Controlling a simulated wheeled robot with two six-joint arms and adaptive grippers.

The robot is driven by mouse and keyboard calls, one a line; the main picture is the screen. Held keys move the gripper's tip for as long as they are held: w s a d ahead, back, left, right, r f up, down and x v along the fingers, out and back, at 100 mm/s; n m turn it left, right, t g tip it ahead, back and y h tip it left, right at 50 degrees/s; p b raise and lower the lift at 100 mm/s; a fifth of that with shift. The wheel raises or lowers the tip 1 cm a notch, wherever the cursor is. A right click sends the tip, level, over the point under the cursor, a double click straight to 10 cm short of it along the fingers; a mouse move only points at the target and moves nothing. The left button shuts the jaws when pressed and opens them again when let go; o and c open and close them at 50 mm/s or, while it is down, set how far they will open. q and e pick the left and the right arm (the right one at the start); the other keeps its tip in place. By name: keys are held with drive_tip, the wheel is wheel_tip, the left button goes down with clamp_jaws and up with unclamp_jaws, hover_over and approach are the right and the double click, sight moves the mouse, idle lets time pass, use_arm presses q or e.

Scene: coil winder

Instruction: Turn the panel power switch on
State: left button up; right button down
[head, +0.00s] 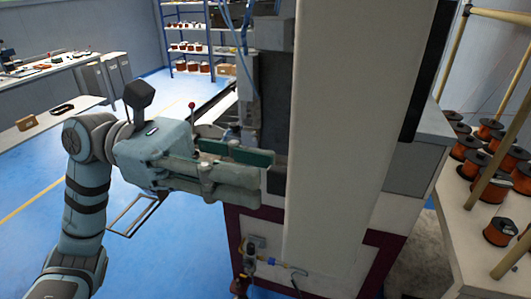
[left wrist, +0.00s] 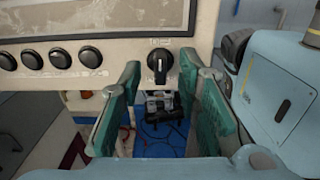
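The panel power switch is a black rotary knob (left wrist: 160,66) on the worn cream panel (left wrist: 120,57) in the left wrist view, at the panel's lower right. Its pale pointer mark stands about upright. My left gripper (left wrist: 159,72) is open, with one green finger on each side of the knob in the picture. I cannot tell whether either finger touches it. In the head view my left gripper (head: 268,170) reaches to the left side of the tall pale machine cabinet (head: 335,130). The knob is hidden there. My right gripper is in neither view.
Several black round knobs (left wrist: 60,58) sit left of the switch. A rack of copper spools (head: 500,232) stands at right. Blue floor (head: 165,265) is open at left.

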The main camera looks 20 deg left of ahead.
sight(281, 182)
use_arm(q)
drive_tip(key=shift+s+d, duration=0.15)
drive_tip(key=shift+d, duration=1.1)
drive_tip(key=shift+a+f, duration=0.1)
clamp_jaws()
